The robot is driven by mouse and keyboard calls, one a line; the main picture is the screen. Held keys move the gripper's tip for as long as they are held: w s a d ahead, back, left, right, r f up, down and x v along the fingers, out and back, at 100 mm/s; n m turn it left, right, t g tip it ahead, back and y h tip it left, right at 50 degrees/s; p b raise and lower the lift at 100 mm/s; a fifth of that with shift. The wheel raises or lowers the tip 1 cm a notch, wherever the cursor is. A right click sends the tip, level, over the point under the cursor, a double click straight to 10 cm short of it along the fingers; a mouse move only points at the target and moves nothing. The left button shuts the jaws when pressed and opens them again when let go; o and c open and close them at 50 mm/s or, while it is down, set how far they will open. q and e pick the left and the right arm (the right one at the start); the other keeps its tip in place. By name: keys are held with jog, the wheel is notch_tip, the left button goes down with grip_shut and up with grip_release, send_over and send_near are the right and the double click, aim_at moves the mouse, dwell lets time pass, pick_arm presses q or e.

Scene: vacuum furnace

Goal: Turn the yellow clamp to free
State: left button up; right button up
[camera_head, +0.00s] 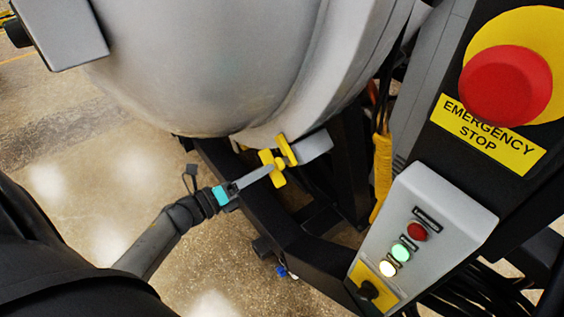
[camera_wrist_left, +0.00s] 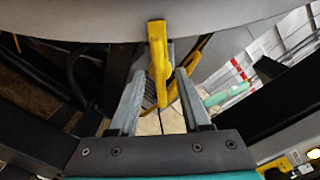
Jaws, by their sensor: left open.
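The yellow clamp (camera_head: 279,162) sits at the lower edge of the grey furnace vessel (camera_head: 215,70). It also shows in the left wrist view (camera_wrist_left: 157,58), where it hangs upright from the vessel's rim. My left gripper (camera_head: 270,170) comes in from the lower left with its fingers at the clamp. In the left wrist view the gripper (camera_wrist_left: 160,92) is open, one finger on each side of the clamp's lower part. I cannot tell whether either finger touches it. My right gripper is in neither view.
A black frame (camera_head: 285,225) stands below the vessel. At the right are a control box (camera_head: 425,235) with lit buttons and a red emergency stop button (camera_head: 506,85). Speckled floor lies open at the left.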

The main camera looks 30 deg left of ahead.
aim_at(277, 164)
pick_arm(q)
jog(key=b+x, duration=0.1)
jog(key=x, duration=0.5)
jog(key=shift+w+d, duration=0.1)
jog(key=shift+w, duration=0.2)
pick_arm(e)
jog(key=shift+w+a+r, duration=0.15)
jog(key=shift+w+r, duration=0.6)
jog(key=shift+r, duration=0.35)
pick_arm(q)
grip_shut()
